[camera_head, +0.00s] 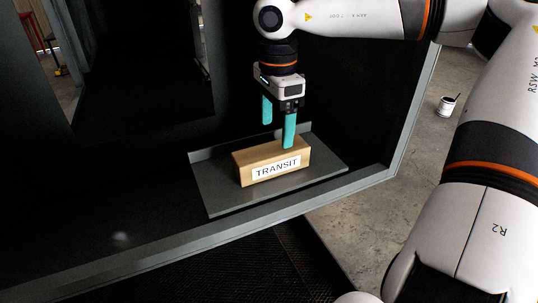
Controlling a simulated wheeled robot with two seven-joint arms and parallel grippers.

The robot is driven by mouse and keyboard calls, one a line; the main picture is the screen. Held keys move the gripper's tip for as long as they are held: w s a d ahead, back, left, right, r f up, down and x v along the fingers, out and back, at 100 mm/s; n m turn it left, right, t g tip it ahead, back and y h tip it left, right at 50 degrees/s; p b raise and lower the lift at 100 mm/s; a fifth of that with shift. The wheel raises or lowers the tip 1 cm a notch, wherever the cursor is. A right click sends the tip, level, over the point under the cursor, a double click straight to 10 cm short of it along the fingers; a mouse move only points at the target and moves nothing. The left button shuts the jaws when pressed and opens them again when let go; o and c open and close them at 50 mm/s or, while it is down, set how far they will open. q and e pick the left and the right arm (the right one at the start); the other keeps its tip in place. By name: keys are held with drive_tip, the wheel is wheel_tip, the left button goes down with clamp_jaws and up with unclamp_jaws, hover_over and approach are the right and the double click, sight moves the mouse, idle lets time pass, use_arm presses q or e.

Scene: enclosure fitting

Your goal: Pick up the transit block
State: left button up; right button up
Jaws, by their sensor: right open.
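The transit block (247,163) is a tan wooden block with a white label reading "TRANSIT" on its front face. It rests on a grey tray (225,197) with a raised back edge, inside the dark enclosure. My right gripper (278,125) points down above the block, with its two teal fingers apart and nothing between them. The nearer finger overlaps the block's top and back edge in the picture; I cannot tell whether it touches. The farther finger appears behind the block. My left gripper is not in view.
The enclosure's grey frame edge (270,228) runs along the front and up the right side (412,110). A dark opening (150,60) is at the upper left. A small white can (446,106) stands on the concrete floor outside, at the right. The tray is clear around the block.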

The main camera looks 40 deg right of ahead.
sight(271, 149)
drive_tip(key=shift+f, duration=0.6)
drive_tip(key=shift+w+f, duration=0.15)
drive_tip(key=shift+f, duration=0.1)
drive_tip(key=f, duration=0.1)
drive_tip(key=f+p, duration=0.1)
drive_tip(key=f, duration=0.1)
drive_tip(key=f+p, duration=0.1)
drive_tip(key=f, duration=0.1)
drive_tip(key=shift+w+a, duration=0.2)
drive_tip(key=shift+w, duration=0.05)
drive_tip(key=shift+f, duration=0.15)
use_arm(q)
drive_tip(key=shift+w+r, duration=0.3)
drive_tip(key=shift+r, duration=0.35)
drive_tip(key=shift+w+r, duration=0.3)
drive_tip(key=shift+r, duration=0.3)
use_arm(e)
drive_tip(key=shift+w, duration=0.1)
drive_tip(key=shift+c, duration=0.8)
drive_tip(key=c, duration=1)
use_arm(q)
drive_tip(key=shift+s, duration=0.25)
use_arm(e)
drive_tip(key=shift+c, duration=0.2)
